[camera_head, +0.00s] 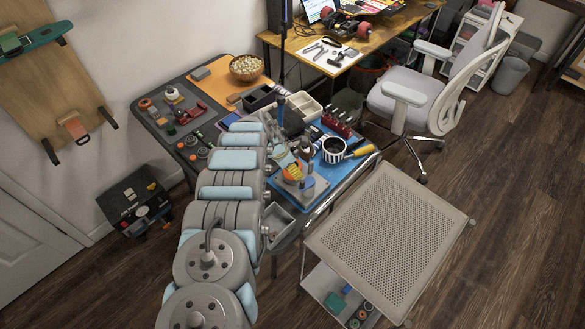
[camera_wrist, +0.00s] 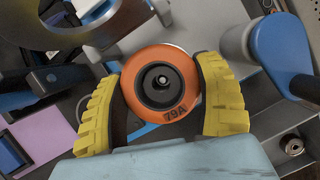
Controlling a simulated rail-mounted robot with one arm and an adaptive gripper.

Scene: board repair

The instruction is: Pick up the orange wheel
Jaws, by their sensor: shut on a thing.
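The orange wheel (camera_wrist: 161,84) is in the middle of the wrist view, face toward the camera, with a dark hub and "79A" printed on its rim. My gripper (camera_wrist: 160,92) is shut on it, one ridged yellow finger on each side. In the head view an orange shape (camera_head: 293,172) shows past the end of my arm, over the near part of the blue mat (camera_head: 313,190). My arm hides part of the worktable there. I cannot tell whether the wheel touches what is below it.
A striped mug (camera_head: 333,150) and a yellow-handled tool (camera_head: 361,152) are close by on the right. Red-handled tools (camera_head: 338,124) and open bins (camera_head: 303,106) stand behind. A bowl (camera_head: 246,68) is at the back. A perforated cart top (camera_head: 385,240) at right is bare.

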